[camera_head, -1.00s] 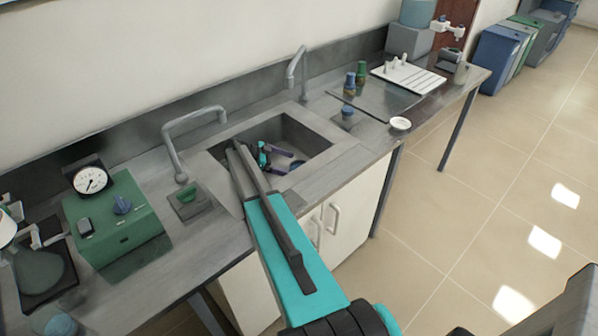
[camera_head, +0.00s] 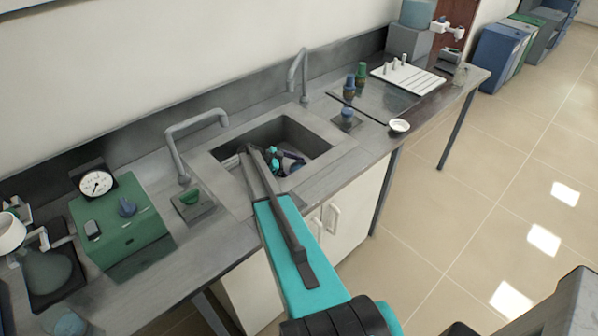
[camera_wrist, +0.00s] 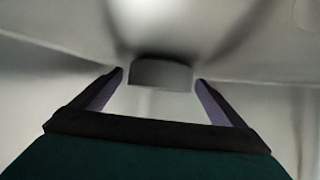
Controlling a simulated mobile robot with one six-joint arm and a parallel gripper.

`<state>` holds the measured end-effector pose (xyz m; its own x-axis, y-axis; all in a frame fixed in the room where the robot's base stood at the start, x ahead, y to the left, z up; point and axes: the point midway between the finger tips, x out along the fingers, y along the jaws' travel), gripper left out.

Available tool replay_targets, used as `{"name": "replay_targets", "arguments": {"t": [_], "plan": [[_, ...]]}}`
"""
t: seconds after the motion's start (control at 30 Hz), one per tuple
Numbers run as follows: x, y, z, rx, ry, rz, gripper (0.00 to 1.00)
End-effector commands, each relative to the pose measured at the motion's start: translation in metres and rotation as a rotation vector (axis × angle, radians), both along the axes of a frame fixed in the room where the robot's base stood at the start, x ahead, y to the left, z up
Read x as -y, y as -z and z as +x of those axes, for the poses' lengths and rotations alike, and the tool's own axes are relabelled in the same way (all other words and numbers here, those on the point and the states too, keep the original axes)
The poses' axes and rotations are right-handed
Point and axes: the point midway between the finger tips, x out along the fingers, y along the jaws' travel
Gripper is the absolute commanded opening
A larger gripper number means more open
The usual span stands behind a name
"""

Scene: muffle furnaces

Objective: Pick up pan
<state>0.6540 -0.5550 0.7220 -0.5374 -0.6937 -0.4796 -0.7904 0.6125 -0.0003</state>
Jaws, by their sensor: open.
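No pan can be made out for certain. My gripper (camera_head: 284,158) is down in the sink (camera_head: 330,140), beside a small dark blue round item (camera_head: 297,167) that it partly hides. I cannot tell whether that item is the pan. In the wrist view my gripper (camera_wrist: 160,82) is open, its two fingers wide apart. A grey block-like part (camera_wrist: 160,72) shows between and just beyond the fingertips, under a pale surface. I cannot tell what it belongs to, or whether the fingers touch it.
Two grey taps stand behind the sink, one at the left (camera_head: 182,150) and one at the right (camera_head: 300,72). A green box with a dial (camera_head: 120,225) stands on the counter at left. A small white dish (camera_head: 399,126) sits near the counter's right front edge.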

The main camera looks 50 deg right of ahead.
Motion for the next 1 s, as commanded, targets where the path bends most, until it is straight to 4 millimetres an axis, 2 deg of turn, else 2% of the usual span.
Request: {"name": "replay_targets", "arguments": {"t": [0.53, 0.57, 0.8, 1.0], "plan": [[0.0009, 0.0008, -0.0008, 0.000, 0.001, 0.000, 0.94], [0.0010, 0.0007, -0.0009, 0.000, 0.001, 0.000, 0.91], [0.0012, 0.0007, -0.0010, 0.000, 0.001, 0.000, 0.51], [0.0014, 0.0002, -0.0011, -0.001, 0.001, 0.000, 0.51]]}}
